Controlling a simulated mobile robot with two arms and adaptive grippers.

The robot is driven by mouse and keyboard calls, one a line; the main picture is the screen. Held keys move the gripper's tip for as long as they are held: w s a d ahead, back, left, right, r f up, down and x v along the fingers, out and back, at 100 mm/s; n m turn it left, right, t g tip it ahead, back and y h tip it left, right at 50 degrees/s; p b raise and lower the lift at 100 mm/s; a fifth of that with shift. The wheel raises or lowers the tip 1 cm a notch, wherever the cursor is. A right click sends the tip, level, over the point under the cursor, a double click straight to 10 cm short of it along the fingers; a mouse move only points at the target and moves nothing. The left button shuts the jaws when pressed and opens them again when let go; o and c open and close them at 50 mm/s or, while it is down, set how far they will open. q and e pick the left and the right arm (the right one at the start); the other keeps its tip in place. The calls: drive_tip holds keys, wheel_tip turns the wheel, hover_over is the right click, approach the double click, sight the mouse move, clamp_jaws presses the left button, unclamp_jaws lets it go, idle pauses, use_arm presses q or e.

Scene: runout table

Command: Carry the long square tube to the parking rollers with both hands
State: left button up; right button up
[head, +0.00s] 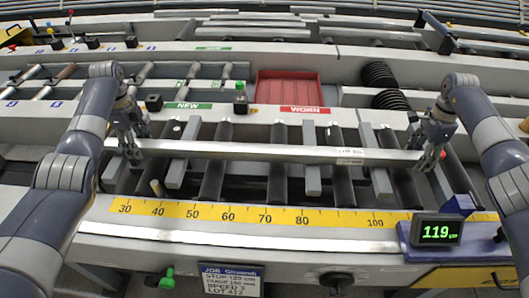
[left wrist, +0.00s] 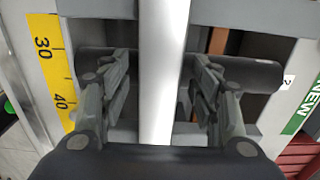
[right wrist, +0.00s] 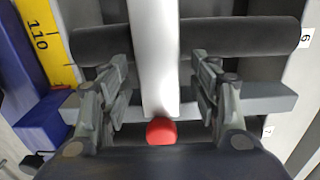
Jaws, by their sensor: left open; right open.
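The long square tube (head: 260,152) is a pale metal bar lying left to right across the dark rollers. My left gripper (head: 130,143) is open at its left end; in the left wrist view the tube (left wrist: 163,70) runs between the spread fingers (left wrist: 160,95) with gaps on both sides. My right gripper (head: 428,145) is open at its right end; in the right wrist view the tube (right wrist: 152,60) runs between the fingers (right wrist: 160,95), apart from both. A red cap (right wrist: 161,131) shows at this end. I cannot tell which rollers are the parking rollers.
A yellow ruler (head: 245,215) runs along the front edge, with a display (head: 437,230) reading 119 cm at its right. Behind are a red tray (head: 290,88), black coiled rings (head: 380,75), a small device with a green top (head: 240,100) and more rollers (head: 190,80).

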use_arm(q)
drive_tip(key=shift+f, duration=0.2)
use_arm(e)
drive_tip(key=shift+f, duration=0.25)
use_arm(q)
clamp_jaws()
use_arm(e)
clamp_jaws()
use_arm(q)
drive_tip(key=shift+r, duration=0.1)
use_arm(e)
drive_tip(key=shift+r, duration=0.15)
